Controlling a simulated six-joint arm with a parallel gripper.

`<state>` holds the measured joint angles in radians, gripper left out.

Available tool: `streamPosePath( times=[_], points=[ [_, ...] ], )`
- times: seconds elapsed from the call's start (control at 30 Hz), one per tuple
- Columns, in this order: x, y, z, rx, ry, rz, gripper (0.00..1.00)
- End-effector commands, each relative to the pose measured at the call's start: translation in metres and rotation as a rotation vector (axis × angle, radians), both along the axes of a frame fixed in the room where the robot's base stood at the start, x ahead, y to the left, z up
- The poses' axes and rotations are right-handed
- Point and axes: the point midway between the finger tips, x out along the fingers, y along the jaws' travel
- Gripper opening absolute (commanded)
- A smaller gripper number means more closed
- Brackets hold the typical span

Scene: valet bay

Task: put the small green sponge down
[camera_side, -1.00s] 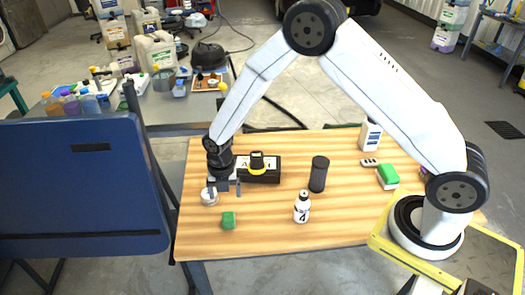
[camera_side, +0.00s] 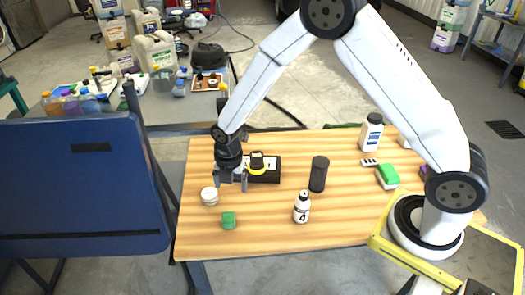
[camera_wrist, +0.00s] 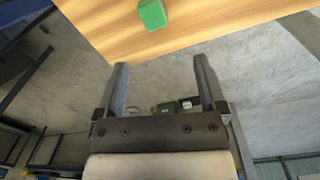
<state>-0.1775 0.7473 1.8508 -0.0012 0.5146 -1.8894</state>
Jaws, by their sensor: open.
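The small green sponge (camera_side: 229,220) lies on the wooden table near its front left part, apart from my gripper. It also shows in the wrist view (camera_wrist: 152,14) at the top, beyond the fingertips and near the table edge.
A white round tub (camera_side: 209,197) is left of my gripper. A black box (camera_side: 266,174) with a yellow-banded item is right of it. A white bottle (camera_side: 302,208), a dark cylinder (camera_side: 318,175) and a green-and-white sponge (camera_side: 388,177) stand further right. The front right of the table is clear.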

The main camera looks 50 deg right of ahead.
Motion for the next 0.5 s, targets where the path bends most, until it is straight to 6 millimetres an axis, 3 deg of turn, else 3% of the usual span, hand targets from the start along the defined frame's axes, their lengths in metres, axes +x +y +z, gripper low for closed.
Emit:
streamPosePath(
  times=[0.5],
  points=[
    [-0.053,-0.039,0.068,0.068,-0.075,-0.853,0.90]
  ],
)
